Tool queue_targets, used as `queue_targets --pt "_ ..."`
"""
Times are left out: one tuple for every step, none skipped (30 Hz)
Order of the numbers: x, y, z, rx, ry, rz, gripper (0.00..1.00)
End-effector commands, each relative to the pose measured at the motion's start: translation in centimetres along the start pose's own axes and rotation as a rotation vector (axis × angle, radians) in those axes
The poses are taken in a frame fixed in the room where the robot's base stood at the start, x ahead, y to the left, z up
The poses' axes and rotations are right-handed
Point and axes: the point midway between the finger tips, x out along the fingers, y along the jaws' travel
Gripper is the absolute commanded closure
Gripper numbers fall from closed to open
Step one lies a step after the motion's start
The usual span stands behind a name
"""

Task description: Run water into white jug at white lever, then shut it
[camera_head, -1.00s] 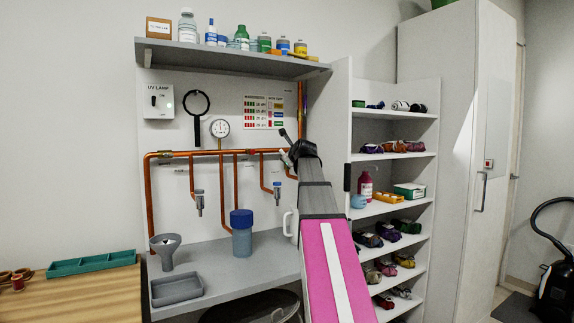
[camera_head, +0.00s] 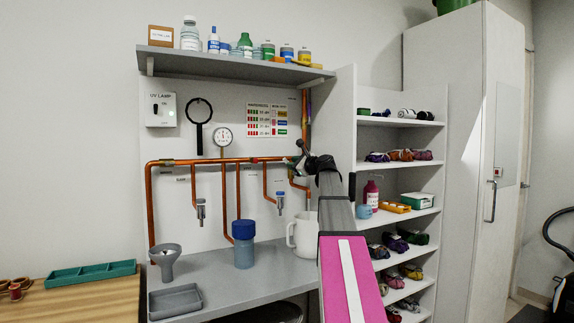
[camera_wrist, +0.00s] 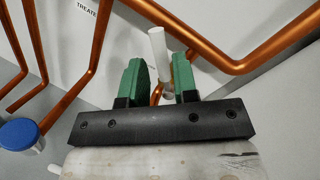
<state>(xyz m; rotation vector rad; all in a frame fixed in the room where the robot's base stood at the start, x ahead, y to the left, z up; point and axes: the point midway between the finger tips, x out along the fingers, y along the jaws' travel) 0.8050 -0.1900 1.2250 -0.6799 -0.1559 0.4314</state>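The white jug (camera_head: 303,236) stands upright on the grey bench, its handle to the left and its right side partly behind my arm. Its inside cannot be seen, and no water stream shows. My gripper (camera_head: 300,156) is at the copper pipe, above the jug. In the wrist view the white lever (camera_wrist: 157,52) sticks up between the green fingers of my gripper (camera_wrist: 158,78). The gripper is open, with a gap at the left finger; the lever is close to the right finger, and contact cannot be told. The tap's outlet is hidden.
A blue-lidded jar (camera_head: 243,246) stands left of the jug. Taps with a grey lever (camera_head: 201,211) and a blue lever (camera_head: 280,203) hang from the copper pipes (camera_head: 226,161). A grey funnel (camera_head: 165,258) and grey tray (camera_head: 174,301) are at the bench's left.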

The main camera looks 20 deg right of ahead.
Motion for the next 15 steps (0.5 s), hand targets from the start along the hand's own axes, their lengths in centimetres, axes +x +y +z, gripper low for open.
queue_targets --pt "1.0 -0.2 0.0 0.0 0.0 0.0 0.73" --pt "1.5 -0.2 0.0 0.0 0.0 0.001 0.73" --pt "2.1 -0.2 0.0 0.001 0.0 0.001 0.73" --pt "2.6 -0.1 0.0 0.001 -0.001 0.001 0.73" --pt "3.0 -0.1 0.0 0.001 -0.001 0.001 0.73" --pt "3.4 -0.1 0.0 0.001 0.0 0.001 0.73" --pt "3.7 -0.1 0.0 0.001 0.0 0.0 0.73" --pt "4.0 -0.1 0.0 0.001 0.0 0.0 0.73" --pt "4.2 -0.1 -0.1 0.001 0.001 -0.001 0.73" --pt "4.3 -0.1 -0.1 0.001 0.001 -0.001 0.73" --pt "4.4 -0.1 -0.1 0.001 0.001 -0.001 0.73" --pt "4.4 -0.1 0.0 0.001 0.001 -0.001 0.73" --pt "4.4 0.0 0.0 0.001 0.001 -0.001 0.73" --pt "4.4 0.0 0.0 0.001 0.001 -0.001 0.73" --pt "4.4 0.0 0.0 0.001 0.001 -0.001 0.73"
